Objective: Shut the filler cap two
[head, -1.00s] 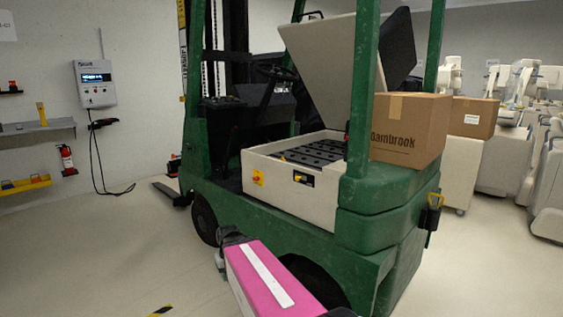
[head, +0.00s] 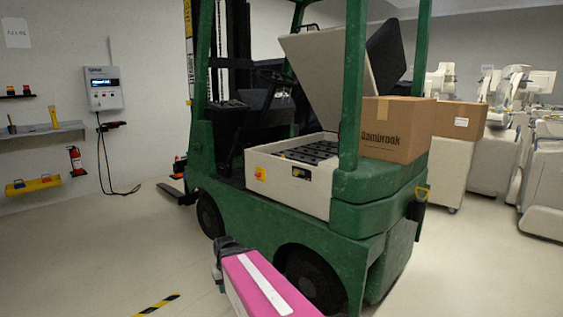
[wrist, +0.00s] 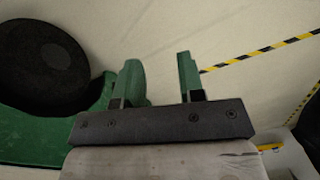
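The green forklift (head: 345,185) stands ahead with its pale seat hood (head: 325,60) tilted up. Under it the battery compartment (head: 287,182) is open, with dark cells (head: 318,150) inside. Individual filler caps are too small to tell in the head view, so I cannot tell which is cap two or whether it is open. My gripper (wrist: 160,82) has its two green fingers apart with nothing between them. It is low beside the forklift, over the floor near a black wheel (wrist: 45,60), away from the battery.
A cardboard box (head: 397,130) sits on the forklift's rear. Several covered carts (head: 480,165) stand at the right. A charger (head: 103,88) with a hanging cable is on the left wall. Striped tape (head: 158,305) marks the floor. Floor at left is clear.

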